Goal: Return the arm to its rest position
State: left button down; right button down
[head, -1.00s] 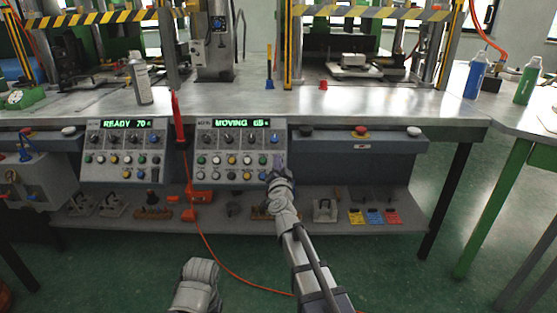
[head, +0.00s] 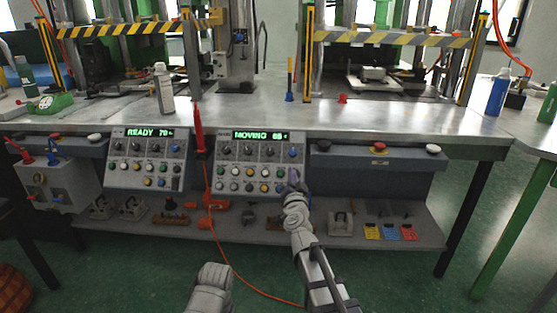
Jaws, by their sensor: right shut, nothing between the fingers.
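My right gripper (head: 294,178) is shut and empty. It is in front of the lower right part of the right control panel (head: 264,160), whose green display reads MOVING with a small number. Whether it touches a button there cannot be told. My right arm reaches up to it from the bottom of the head view. The left control panel (head: 147,160) has a display reading READY. A grey link of my own shows at the bottom centre; my left gripper is not in view.
The steel bench (head: 400,121) carries a spray can (head: 163,88), a blue bottle (head: 498,92) and presses with striped bars.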

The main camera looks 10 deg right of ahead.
jog(key=s+a+f+n+g+y, duration=0.45)
jog(key=a+f+n, duration=0.2)
jog(key=a, duration=0.35)
jog(key=s+a+f+n+g+y, duration=0.45)
jog(key=s+a+f, duration=0.2)
jog(key=a, duration=0.45)
jog(key=s+f+n+g+h, duration=0.3)
jog(key=s+f+g, duration=0.3)
jog(key=s+f, duration=0.45)
jog(key=s+d+g+h, duration=0.4)
jog(key=s+d, duration=0.2)
jog(key=s, duration=0.6)
notch_tip(320, 180, up, 34)
jog(key=p, duration=3.4)
jog(key=shift+s+r+p, duration=0.25)
jog(key=shift+s+p, duration=0.05)
jog(key=shift+p, duration=0.1)
